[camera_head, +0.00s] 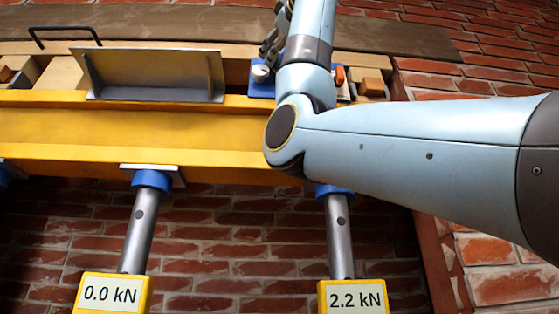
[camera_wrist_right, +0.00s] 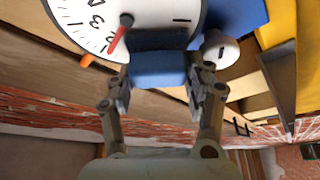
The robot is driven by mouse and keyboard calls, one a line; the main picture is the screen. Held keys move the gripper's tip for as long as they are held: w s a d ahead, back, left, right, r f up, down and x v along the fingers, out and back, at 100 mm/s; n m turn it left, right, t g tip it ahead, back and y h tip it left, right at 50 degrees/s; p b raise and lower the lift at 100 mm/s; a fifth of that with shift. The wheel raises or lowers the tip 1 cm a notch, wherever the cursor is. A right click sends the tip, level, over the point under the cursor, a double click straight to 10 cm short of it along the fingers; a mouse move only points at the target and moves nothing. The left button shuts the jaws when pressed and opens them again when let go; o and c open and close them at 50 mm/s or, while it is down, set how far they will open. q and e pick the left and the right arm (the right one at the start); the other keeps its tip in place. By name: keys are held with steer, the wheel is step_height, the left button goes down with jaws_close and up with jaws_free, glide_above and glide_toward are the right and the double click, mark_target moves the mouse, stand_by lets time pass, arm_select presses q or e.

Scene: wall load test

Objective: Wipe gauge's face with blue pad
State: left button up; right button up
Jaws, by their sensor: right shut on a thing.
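The gauge (camera_wrist_right: 90,18) fills the top left of the right wrist view, with a white round face, black marks, a red needle and a dark hub. My right gripper (camera_wrist_right: 159,88) is shut on the blue pad (camera_wrist_right: 158,70), which sits between its two fingertips. The pad overlaps the face's near edge in the picture, with a dark band above it; I cannot tell whether it touches the face. In the head view my right gripper (camera_head: 270,46) is partly hidden behind my own arm, which also hides the gauge. My left gripper is not in view.
A blue block (camera_wrist_right: 236,18) with a white knob (camera_wrist_right: 218,50) is beside the gauge. A yellow beam (camera_head: 130,130) crosses the brick wall, with a grey bracket (camera_head: 155,75) on it. Two displays read 0.0 kN (camera_head: 110,295) and 2.2 kN (camera_head: 355,299).

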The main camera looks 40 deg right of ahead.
steer(key=shift+s+a+b, duration=0.35)
steer(key=shift+s+a, duration=0.1)
steer(key=shift+s, duration=0.35)
steer(key=shift+s+a+b, duration=0.3)
steer(key=shift+s+a, duration=0.2)
steer(key=shift+s, duration=0.35)
steer(key=shift+s+a+b, duration=0.35)
steer(key=shift+s+a, duration=0.1)
steer(key=shift+s, duration=0.35)
steer(key=shift+s+a, duration=0.1)
steer(key=shift+s+a+b, duration=0.25)
steer(key=shift+s+a, duration=0.15)
steer(key=shift+s, duration=0.25)
steer(key=shift+s+a+b, duration=0.25)
steer(key=shift+s+a, duration=0.15)
steer(key=shift+s, duration=0.2)
steer(key=shift+w+d, duration=0.1)
steer(key=shift+w, duration=0.05)
